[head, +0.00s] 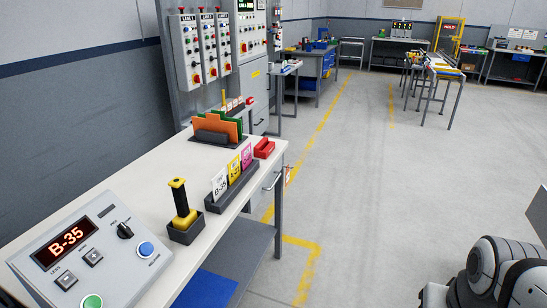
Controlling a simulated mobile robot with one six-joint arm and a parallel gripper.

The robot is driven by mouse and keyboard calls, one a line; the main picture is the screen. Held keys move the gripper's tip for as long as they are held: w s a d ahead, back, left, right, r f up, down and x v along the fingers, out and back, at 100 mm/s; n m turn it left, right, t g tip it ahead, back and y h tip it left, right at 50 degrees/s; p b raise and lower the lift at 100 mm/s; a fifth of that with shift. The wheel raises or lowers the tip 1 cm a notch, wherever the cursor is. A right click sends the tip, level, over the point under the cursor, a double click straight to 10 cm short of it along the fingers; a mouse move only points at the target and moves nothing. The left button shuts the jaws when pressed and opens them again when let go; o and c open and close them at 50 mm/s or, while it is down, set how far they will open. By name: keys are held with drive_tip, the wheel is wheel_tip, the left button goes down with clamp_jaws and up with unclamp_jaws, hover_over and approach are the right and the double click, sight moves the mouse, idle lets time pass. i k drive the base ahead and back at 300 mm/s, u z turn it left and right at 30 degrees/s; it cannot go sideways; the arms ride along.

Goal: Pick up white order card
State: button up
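The white order card (219,187) stands upright in a dark grey card holder (231,187) on the white-topped bench. Its face reads "B-35". A yellow card (234,168) and a pink card (247,156) stand behind it in the same holder. The lower edges of the cards are hidden in the holder. Part of my arm shows at the bottom right, apart from the bench. My gripper is not in view.
The bench (150,167) also bears a control box (90,250) displaying "B-35", a black-and-yellow handled tool (181,204) in a dark stand, a red item (264,149) and a folder rack (216,138). The grey floor (370,170) right of the bench is clear.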

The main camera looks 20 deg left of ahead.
sight(220, 186)
drive_tip(key=u, duration=0.9)
drive_tip(key=i, duration=1.4)
drive_tip(key=u, duration=0.9)
drive_tip(key=k, duration=0.75)
drive_tip(key=u, duration=0.15)
drive_tip(key=i, duration=0.8)
drive_tip(key=z, duration=0.05)
